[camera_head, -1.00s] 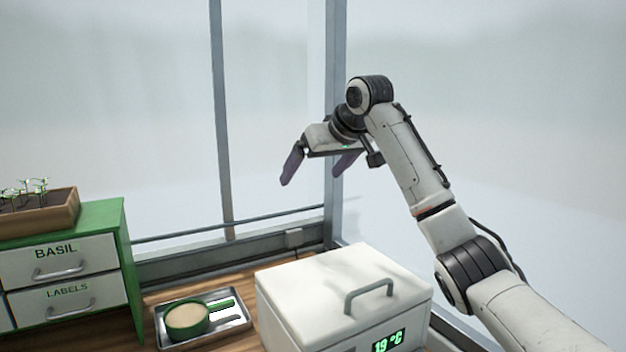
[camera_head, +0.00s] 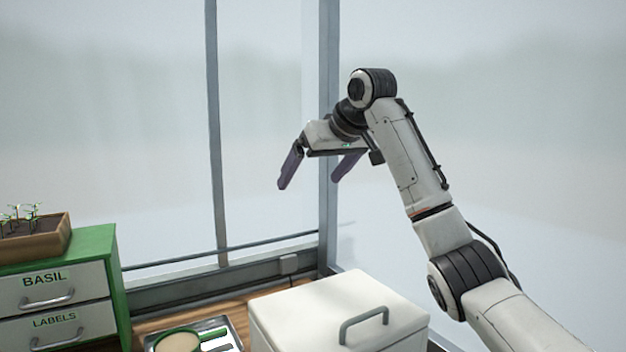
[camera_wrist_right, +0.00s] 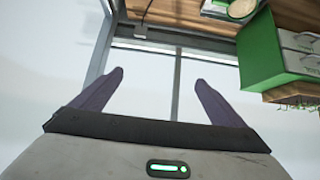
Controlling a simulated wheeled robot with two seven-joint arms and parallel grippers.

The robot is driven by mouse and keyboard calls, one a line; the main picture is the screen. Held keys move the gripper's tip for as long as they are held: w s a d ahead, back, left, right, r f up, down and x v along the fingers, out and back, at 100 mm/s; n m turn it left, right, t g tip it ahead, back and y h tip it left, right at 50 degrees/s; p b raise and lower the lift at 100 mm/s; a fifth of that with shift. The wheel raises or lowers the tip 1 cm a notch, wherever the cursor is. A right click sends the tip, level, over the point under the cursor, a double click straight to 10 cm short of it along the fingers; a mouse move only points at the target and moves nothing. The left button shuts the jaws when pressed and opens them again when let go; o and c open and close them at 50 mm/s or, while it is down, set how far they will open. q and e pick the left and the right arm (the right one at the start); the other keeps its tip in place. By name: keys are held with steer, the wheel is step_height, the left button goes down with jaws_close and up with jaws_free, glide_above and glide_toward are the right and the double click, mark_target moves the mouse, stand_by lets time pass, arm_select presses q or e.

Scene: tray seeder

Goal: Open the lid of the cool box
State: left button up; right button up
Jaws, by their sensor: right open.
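The white cool box (camera_head: 275,332) stands on the wooden bench at the lower middle of the head view, and its lower part is cut off by the frame edge. Its lid (camera_head: 318,306) is shut, with a grey bar handle (camera_head: 364,325) on top near the front. My right gripper (camera_head: 310,187) is open and empty, high above and behind the box, with its two purple fingers pointing down. In the right wrist view the fingers (camera_wrist_right: 158,85) are spread apart with nothing between them. My left gripper is not in view.
A green drawer cabinet (camera_head: 108,262), marked BASIL and LABELS, stands at the left with a seedling planter (camera_head: 40,240) on top. Window frames (camera_head: 328,130) rise behind.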

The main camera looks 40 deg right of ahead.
stand_by(0.4)
steer(key=b+v, duration=0.1)
steer(key=v, duration=0.9)
steer(key=shift+r, duration=0.1)
